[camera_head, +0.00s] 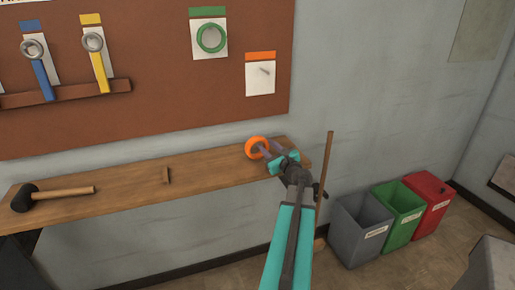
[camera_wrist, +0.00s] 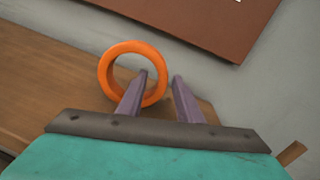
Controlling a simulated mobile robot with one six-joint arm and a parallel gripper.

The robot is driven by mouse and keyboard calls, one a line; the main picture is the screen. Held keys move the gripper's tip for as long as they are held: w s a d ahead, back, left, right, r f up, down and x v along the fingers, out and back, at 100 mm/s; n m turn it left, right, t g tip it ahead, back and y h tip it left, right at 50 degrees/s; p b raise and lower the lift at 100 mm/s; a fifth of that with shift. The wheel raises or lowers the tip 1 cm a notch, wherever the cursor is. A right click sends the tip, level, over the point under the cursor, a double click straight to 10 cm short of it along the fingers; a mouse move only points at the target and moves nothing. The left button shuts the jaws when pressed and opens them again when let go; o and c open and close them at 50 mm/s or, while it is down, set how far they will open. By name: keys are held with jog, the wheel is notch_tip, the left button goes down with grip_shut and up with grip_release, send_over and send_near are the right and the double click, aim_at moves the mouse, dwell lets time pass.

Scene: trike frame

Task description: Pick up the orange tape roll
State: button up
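The orange tape roll (camera_head: 249,145) stands upright at the right end of the wooden shelf, against the wall side. In the wrist view the roll (camera_wrist: 106,76) faces me as a ring. My gripper (camera_head: 266,149) is at the roll, and its fingers (camera_wrist: 160,76) are apart. The left finger crosses the lower rim and its tip shows within the ring's hole. The right finger is outside the ring, with a small gap to the rim. The right side of the rim shows between the fingertips; I cannot tell whether the left finger touches it.
A pegboard (camera_head: 150,120) with hung tools and a green ring (camera_head: 201,38) is above. A wooden stick (camera_head: 326,165) and grey, green and red bins (camera_head: 362,238) stand to the right.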

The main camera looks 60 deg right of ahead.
dwell(0.3)
jog(key=shift+p+x, duration=0.5)
jog(key=shift+x, duration=0.7)
jog(key=shift+p+x, duration=0.3)
jog(key=shift+x, duration=1.1)
jog(key=shift+d, duration=0.1)
grip_shut()
